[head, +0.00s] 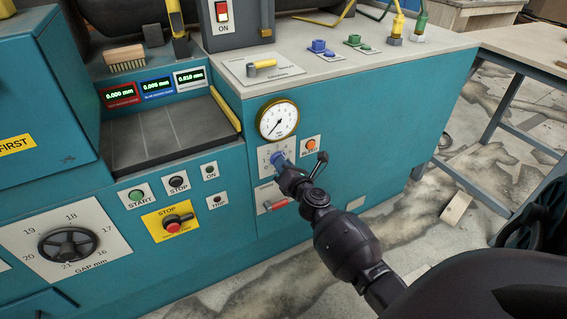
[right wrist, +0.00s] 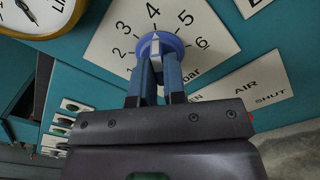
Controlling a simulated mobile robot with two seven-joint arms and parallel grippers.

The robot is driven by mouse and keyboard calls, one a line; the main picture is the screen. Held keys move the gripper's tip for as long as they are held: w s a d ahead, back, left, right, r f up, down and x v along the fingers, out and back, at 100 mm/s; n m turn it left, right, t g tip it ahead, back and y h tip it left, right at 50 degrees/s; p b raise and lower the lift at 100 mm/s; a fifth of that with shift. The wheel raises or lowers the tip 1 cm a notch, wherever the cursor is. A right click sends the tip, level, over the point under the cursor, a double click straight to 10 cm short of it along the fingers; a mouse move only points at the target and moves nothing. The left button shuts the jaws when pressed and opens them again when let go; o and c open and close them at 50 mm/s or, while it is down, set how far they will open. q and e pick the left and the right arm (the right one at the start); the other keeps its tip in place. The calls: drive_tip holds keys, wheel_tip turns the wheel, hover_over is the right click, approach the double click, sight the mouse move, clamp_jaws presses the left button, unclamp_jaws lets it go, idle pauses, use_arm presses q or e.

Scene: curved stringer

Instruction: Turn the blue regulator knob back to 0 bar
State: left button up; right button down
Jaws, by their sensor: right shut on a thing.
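The blue regulator knob (head: 276,156) sits on a white scale plate on the teal machine front, below the round gauge (head: 278,120). In the right wrist view the knob (right wrist: 158,38) is round and blue, with numbers 1 to 6 and "bar" on the plate (right wrist: 118,30) around it. A pale mark on the knob seems to point up towards 4. My right gripper (head: 283,164) is shut on the knob, its two blue-grey fingers (right wrist: 157,60) on either side of it. The fingers hide the knob's lower part; the 0 is not visible. My left gripper is not in view.
An orange button (head: 311,144) and a black-knobbed lever (head: 321,158) are close right of the knob. A red-handled valve (head: 276,204) is below. The emergency stop (head: 176,220) on its yellow plate is further left.

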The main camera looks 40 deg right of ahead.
use_arm(q)
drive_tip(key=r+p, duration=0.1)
drive_tip(key=p, duration=0.1)
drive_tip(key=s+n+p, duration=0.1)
drive_tip(key=p, duration=0.1)
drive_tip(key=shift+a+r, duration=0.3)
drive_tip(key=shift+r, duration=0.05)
use_arm(e)
drive_tip(key=n, duration=3.1)
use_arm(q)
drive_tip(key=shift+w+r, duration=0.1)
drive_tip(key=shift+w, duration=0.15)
use_arm(e)
drive_tip(key=shift+n, duration=0.3)
